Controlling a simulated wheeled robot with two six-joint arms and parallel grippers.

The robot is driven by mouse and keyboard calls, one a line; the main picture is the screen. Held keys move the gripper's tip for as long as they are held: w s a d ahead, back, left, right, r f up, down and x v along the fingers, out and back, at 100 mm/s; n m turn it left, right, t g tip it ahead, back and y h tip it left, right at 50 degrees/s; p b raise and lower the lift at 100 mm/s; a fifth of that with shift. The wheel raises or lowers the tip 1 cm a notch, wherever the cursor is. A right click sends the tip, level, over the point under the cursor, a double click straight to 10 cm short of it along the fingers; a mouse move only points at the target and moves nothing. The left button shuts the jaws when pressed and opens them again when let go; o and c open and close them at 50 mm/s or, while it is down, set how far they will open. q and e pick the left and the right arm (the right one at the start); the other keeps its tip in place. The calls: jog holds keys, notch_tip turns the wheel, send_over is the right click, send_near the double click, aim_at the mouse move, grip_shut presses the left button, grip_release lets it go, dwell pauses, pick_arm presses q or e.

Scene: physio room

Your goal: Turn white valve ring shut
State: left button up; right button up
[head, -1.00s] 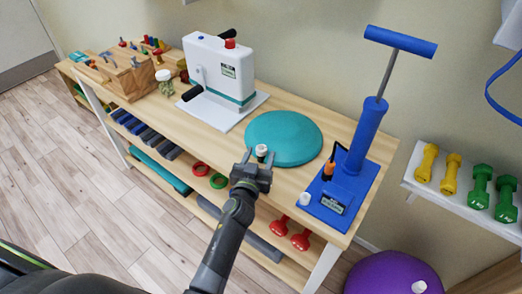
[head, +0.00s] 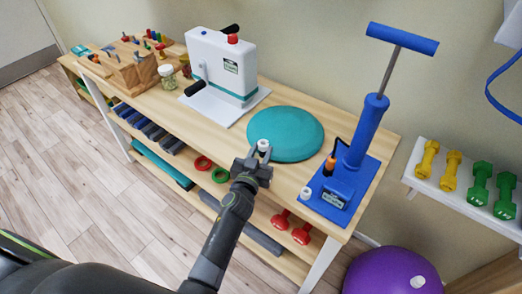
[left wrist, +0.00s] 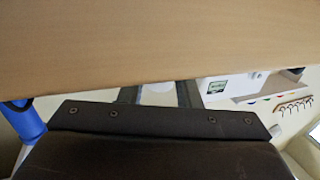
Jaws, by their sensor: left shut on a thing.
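The white valve ring (head: 263,145) sits at the near edge of the round teal cushion (head: 285,128) on the wooden bench. My left gripper (head: 258,158) reaches in from the near side and is shut on the ring, its fingers on either side of it. In the left wrist view, a white piece of the ring (left wrist: 157,98) shows between the dark fingers; the rest is hidden by the gripper body. I cannot read the ring's turn position. My right gripper is not in view.
A blue pump (head: 362,140) stands right of the cushion, with a small white cap (head: 305,193) at its base. A white machine (head: 222,65) stands to the left. Dumbbells lie on the right shelf (head: 455,195); a purple ball (head: 392,272) is on the floor.

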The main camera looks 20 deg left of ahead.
pick_arm(q)
jog(key=shift+a+r+m+h+p, duration=0.15)
jog(key=shift+m+h+p, duration=0.35)
jog(key=shift+p, duration=0.4)
jog(key=shift+a+r+m+h+p, duration=0.15)
jog(key=shift+m+h+p, duration=0.15)
jog(key=shift+h+p, duration=0.5)
jog(key=m+h+p, duration=0.1)
jog(key=m+g+h+p, duration=0.1)
jog(key=h+p, duration=0.1)
jog(key=m+h+p, duration=0.1)
jog(key=p, duration=0.1)
jog(key=shift+w+a+g+h, duration=0.15)
jog(key=shift+a+g+h, duration=0.15)
jog(key=shift+w+a+f+m+g+h+p, duration=0.1)
jog(key=shift+m+g+h+p, duration=0.2)
jog(key=shift+m+h, duration=0.2)
jog(key=shift+a+f+m+g+h+p, duration=0.1)
jog(key=shift+m+g+h+p, duration=0.1)
jog(key=shift+m+g+h, duration=0.3)
jog(key=shift+w+f+m+g+h+b, duration=0.1)
jog(key=shift+m+g+h+b, duration=0.2)
jog(key=shift+m+g+h, duration=0.95)
jog(key=shift+h, duration=0.55)
jog(key=o, duration=1)
jog(key=shift+c, duration=0.2)
